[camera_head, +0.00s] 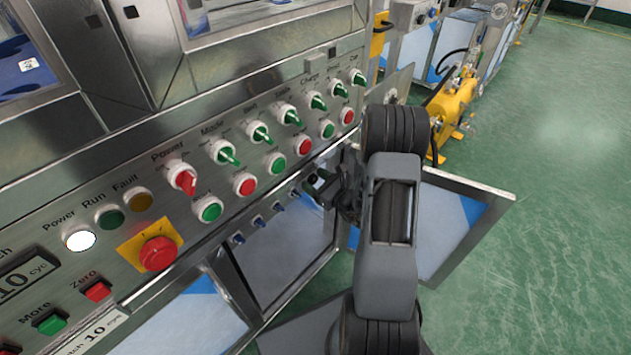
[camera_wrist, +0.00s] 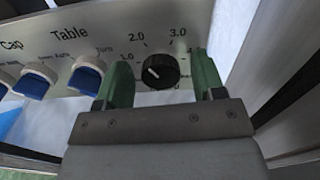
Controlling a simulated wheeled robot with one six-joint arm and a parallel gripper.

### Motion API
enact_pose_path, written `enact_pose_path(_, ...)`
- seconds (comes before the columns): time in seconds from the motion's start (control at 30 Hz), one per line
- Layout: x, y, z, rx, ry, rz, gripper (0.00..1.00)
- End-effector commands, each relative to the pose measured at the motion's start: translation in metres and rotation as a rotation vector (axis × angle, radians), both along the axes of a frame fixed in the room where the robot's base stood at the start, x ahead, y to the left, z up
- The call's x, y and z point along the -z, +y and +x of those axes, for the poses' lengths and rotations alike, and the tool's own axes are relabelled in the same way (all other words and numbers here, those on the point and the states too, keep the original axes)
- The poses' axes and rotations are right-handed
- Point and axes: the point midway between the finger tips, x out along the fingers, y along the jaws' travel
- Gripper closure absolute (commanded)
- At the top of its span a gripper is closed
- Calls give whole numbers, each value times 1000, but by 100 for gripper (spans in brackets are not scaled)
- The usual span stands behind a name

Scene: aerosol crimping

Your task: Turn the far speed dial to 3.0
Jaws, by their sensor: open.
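The black speed dial (camera_wrist: 160,71) sits on the light panel in the wrist view, with the numbers 1.0, 2.0 and 3.0 around it and a partly hidden number at the right. Its short white mark lies left of centre, on the side of the 1.0; 3.0 is at the upper right. My gripper (camera_wrist: 161,62) is open, with one green finger on each side of the dial. I cannot tell whether the fingers touch it. In the head view my gripper (camera_head: 322,188) is at the lower panel edge, and the dial cannot be made out there.
Blue switches (camera_wrist: 87,78) stand left of the dial under the word Table. The upper panel carries green selector knobs (camera_head: 262,133), push buttons and a red emergency stop (camera_head: 158,252). An open cabinet door (camera_head: 447,225) stands behind my arm. Green floor at the right is free.

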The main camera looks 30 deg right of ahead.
Motion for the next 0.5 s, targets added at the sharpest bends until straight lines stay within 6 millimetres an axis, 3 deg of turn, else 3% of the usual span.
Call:
enact_pose_path(0.1,0,0,0,0,0,0,39)
enact_pose_path(0.5,0,0,0,0,0,0,77)
